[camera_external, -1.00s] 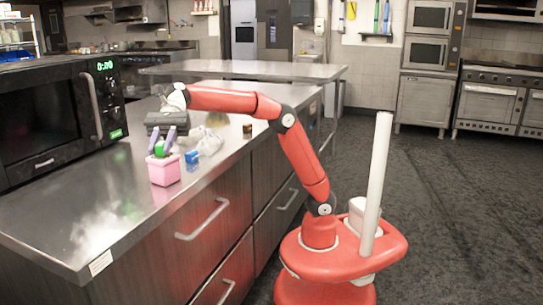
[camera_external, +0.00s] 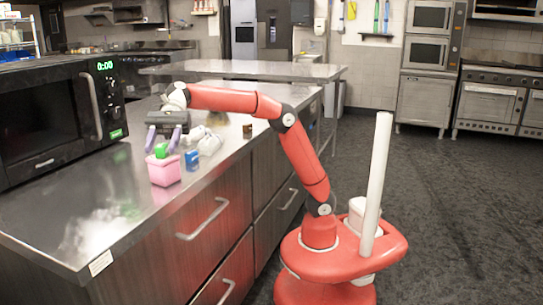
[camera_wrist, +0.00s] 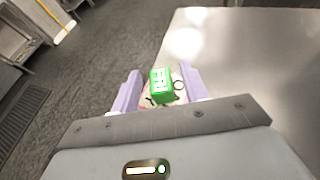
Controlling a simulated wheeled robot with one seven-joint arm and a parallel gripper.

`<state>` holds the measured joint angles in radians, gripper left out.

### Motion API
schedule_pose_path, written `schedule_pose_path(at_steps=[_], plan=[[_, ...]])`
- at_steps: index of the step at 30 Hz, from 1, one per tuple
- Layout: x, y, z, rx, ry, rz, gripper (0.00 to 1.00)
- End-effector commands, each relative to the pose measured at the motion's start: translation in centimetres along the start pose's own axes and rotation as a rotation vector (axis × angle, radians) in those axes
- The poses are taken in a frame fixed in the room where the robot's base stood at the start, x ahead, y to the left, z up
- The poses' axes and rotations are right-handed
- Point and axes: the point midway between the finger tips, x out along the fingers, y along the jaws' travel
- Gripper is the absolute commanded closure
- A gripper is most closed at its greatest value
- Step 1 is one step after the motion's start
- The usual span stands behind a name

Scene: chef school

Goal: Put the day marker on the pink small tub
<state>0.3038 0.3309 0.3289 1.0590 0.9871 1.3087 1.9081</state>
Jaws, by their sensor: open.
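The pink small tub (camera_external: 165,172) stands on the steel counter near its front edge. The green day marker (camera_external: 161,151) rests on top of the tub. In the wrist view the marker (camera_wrist: 161,86) shows pale lettering on its green face and sits between the fingers. My gripper (camera_external: 162,146) is open, with its two lilac fingers apart on either side of the marker. The tub is mostly hidden beneath the marker in the wrist view.
A blue item (camera_external: 192,160) stands just right of the tub. White objects (camera_external: 208,142) and a small dark jar (camera_external: 247,131) lie farther back. A black microwave (camera_external: 60,118) fills the counter's left side. The front of the counter is clear.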

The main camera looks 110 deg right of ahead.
Motion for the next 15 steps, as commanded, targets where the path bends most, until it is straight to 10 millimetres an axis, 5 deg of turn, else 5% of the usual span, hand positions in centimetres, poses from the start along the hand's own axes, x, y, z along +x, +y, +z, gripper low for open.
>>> schedule_pose_path(at_steps=[15], plan=[[-10.1,-0.1,0.1,0.000,-0.001,-0.004,0.55]])
